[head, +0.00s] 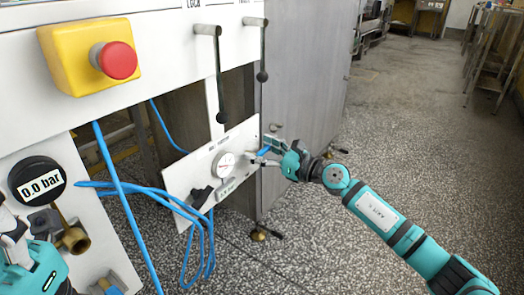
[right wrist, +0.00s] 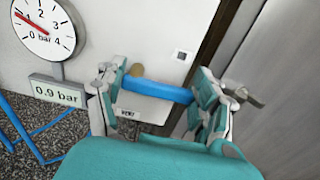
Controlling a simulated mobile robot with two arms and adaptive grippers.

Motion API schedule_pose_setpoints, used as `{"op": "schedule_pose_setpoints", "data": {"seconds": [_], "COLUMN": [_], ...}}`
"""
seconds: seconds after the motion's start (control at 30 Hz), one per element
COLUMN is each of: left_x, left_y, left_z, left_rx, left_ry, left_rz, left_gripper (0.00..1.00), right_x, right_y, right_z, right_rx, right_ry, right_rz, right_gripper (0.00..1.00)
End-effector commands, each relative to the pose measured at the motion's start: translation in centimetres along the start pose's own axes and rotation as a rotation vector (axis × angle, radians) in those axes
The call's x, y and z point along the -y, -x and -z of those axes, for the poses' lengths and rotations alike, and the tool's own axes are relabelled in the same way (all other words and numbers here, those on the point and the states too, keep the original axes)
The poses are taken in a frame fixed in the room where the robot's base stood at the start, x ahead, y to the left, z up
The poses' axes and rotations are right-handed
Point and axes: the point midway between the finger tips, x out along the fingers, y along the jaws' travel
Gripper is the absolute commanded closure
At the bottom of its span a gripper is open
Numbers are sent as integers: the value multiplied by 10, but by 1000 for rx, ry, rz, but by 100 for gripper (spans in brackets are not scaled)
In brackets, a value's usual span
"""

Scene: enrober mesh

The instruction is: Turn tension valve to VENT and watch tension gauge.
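The tension valve has a blue lever handle (right wrist: 155,90) on a white panel, with a brass-coloured stub at its left end. My right gripper (head: 268,151) is at the panel's right end. In the right wrist view its fingers (right wrist: 155,98) are wide apart, one near each end of the handle; contact is unclear. The tension gauge (right wrist: 42,28) has a red needle near 1, and the display below (right wrist: 57,91) reads 0.9 bar. It also shows in the head view (head: 224,164). My left gripper (head: 18,245) is partly cut off at the lower left.
A black gauge (head: 38,181) reading 0.0 bar sits above a brass fitting (head: 74,238) near my left gripper. A red emergency button (head: 117,60) is on a yellow box. Blue hoses (head: 150,200) hang before the panel. The speckled floor at right is open.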

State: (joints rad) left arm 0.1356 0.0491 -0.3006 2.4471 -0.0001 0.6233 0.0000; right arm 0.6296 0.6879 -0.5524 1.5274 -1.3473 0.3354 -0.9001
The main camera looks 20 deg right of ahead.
Motion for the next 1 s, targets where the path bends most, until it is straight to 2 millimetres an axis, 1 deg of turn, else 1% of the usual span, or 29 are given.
{"op": "schedule_pose_setpoints", "data": {"seconds": [0.03, 0.13, 0.37, 0.57, 0.63, 1.0], "left_x": [0, 0, 0, 1, 2, 4], "left_y": [0, 1, -1, -1, 7, 20], "left_z": [0, 0, 0, -1, -6, -6], "left_rx": [1, 2, 4, 16, 54, 142], "left_ry": [0, 0, 0, 2, 4, 17], "left_rz": [0, 0, -4, 1, 9, 49], "left_gripper": [60, 60, 60, 60, 60, 60], "right_x": [0, 0, 0, 0, 0, 0], "right_y": [0, 0, 0, 0, 0, 0], "right_z": [0, 0, 0, 1, 2, 10], "right_rx": [0, 0, -1, -2, -2, -4], "right_ry": [0, 0, -21, -105, -151, -486], "right_rz": [0, 0, 0, 0, 0, 0], "right_gripper": [51, 63, 64, 64, 64, 64]}}
